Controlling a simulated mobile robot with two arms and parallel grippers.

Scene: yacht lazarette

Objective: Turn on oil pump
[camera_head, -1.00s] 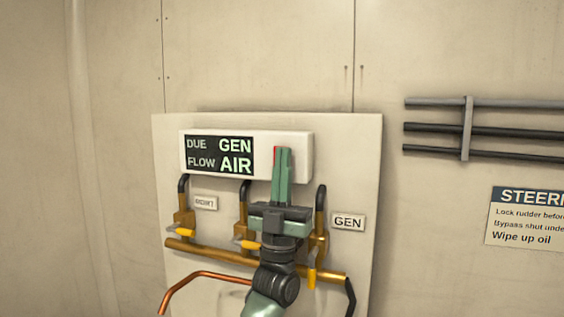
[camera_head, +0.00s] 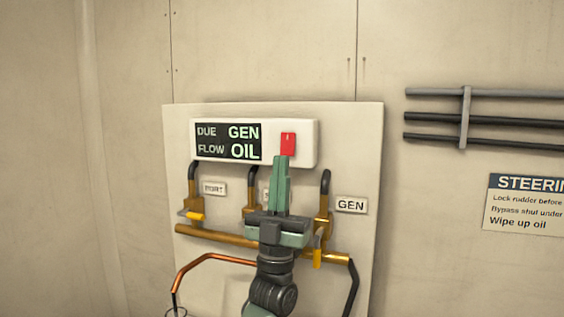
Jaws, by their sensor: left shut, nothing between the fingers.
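A white box with a dark display (camera_head: 228,141) is on the pale panel (camera_head: 361,150). The display reads DUE GEN and FLOW OIL. A red rocker switch (camera_head: 288,143) is on the box, right of the display. My left gripper (camera_head: 282,160) is shut and empty, its fingertips pointing up just below the switch, overlapping its lower edge in the picture. I cannot tell whether they touch it. My right gripper is not in view.
Below are brass valves: the left one (camera_head: 193,207) has its yellow lever sideways, the GEN one has its lever (camera_head: 318,257) down; my gripper hides most of the middle one. A brass pipe (camera_head: 205,236) and copper tube (camera_head: 215,258) run below.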

